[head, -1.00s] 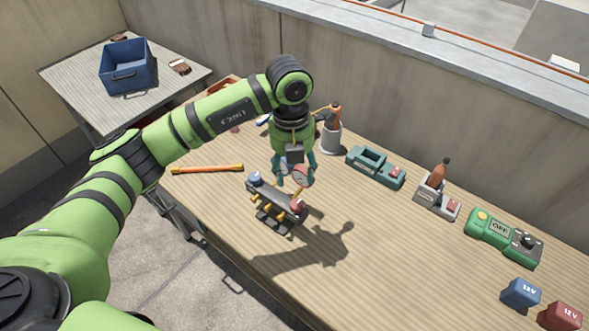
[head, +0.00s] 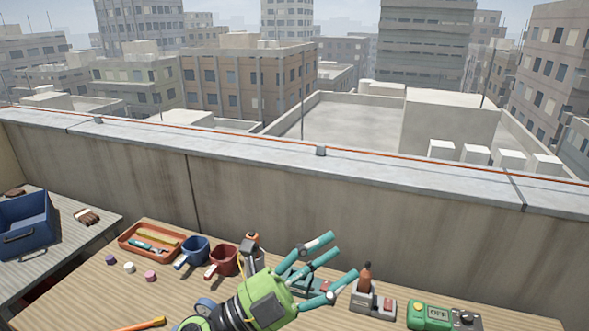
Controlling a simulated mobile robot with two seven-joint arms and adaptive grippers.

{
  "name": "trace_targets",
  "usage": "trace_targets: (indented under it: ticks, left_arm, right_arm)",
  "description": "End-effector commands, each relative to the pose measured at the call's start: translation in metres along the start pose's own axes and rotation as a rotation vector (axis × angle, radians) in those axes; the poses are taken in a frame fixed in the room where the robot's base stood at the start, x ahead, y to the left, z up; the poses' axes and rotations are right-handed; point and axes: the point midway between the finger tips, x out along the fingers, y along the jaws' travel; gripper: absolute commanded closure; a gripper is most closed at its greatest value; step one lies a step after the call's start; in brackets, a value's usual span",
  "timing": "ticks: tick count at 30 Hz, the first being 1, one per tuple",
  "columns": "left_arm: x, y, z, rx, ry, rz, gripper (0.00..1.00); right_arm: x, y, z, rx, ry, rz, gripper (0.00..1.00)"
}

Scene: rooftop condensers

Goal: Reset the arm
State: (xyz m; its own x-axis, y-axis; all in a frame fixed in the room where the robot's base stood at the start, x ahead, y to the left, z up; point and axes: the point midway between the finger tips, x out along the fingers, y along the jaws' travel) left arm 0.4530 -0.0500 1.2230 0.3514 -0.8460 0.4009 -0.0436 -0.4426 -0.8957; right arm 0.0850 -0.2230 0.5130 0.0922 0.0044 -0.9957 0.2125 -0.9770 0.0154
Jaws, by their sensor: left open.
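My left gripper (head: 337,256) is at the lower middle of the head view, above the wooden workbench (head: 85,305). Its teal, grey-tipped fingers are spread apart and point up and to the right. Nothing shows between them. The green wrist behind them comes up from the bottom edge, and the rest of the arm is out of view. The gripper hides part of a teal device (head: 297,278) behind it. My right gripper is not in view.
Left is a blue bin (head: 25,225). A concrete parapet (head: 300,195) stands behind.

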Motion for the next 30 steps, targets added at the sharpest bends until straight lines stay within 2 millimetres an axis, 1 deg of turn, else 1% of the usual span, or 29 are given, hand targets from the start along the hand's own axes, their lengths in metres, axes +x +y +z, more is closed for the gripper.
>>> trace_targets:
  ticks: [1, 2, 3, 5, 6, 8, 9, 11, 12, 14, 15, 17, 18, 21, 24, 30]
  left_arm:
    - [-0.013, -0.013, 0.018, -0.082, -0.13, -0.104, 0.42]
    - [-0.022, -0.021, 0.032, -0.126, -0.212, -0.159, 0.42]
    - [-0.038, -0.026, 0.049, -0.188, -0.324, -0.223, 0.42]
    - [-0.068, -0.028, 0.076, -0.283, -0.501, -0.3, 0.42]
    - [-0.09, -0.023, 0.092, -0.348, -0.622, -0.339, 0.42]
    - [-0.129, -0.009, 0.112, -0.449, -0.808, -0.377, 0.42]
    - [-0.155, 0.004, 0.121, -0.516, -0.929, -0.388, 0.42]
    - [-0.195, 0.028, 0.128, -0.614, -1.102, -0.387, 0.42]
    - [-0.22, 0.045, 0.128, -0.679, -1.211, -0.375, 0.42]
    - [-0.256, 0.072, 0.121, -0.773, -1.366, -0.342, 0.42]
    - [-0.277, 0.09, 0.113, -0.834, -1.458, -0.313, 0.42]
    - [-0.304, 0.113, 0.098, -0.915, -1.578, -0.262, 0.42]
    - [-0.32, 0.126, 0.087, -0.961, -1.644, -0.227, 0.42]
    - [-0.349, 0.152, 0.059, -1.062, -1.777, -0.141, 0.42]
    - [-0.37, 0.171, 0.031, -1.147, -1.879, -0.055, 0.42]
    - [-0.402, 0.197, -0.026, -1.296, -2.034, 0.12, 0.42]
  right_arm:
    - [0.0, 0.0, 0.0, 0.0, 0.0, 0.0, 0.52]
    - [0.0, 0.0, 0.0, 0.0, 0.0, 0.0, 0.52]
    - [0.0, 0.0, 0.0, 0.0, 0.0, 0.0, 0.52]
    - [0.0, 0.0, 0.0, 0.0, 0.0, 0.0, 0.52]
    - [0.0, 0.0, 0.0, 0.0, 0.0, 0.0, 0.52]
    - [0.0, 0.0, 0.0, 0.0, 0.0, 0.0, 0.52]
    - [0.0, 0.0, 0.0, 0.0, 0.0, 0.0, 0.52]
    - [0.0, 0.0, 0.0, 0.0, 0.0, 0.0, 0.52]
    - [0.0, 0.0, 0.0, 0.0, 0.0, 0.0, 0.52]
    - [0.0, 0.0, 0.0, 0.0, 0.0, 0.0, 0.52]
    - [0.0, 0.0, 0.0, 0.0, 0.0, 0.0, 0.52]
    - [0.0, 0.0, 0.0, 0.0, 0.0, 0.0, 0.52]
    - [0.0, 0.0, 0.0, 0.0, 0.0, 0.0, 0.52]
    - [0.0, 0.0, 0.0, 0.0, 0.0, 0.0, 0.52]
    - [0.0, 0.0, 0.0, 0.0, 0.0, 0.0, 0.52]
    - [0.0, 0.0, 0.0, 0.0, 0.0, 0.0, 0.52]
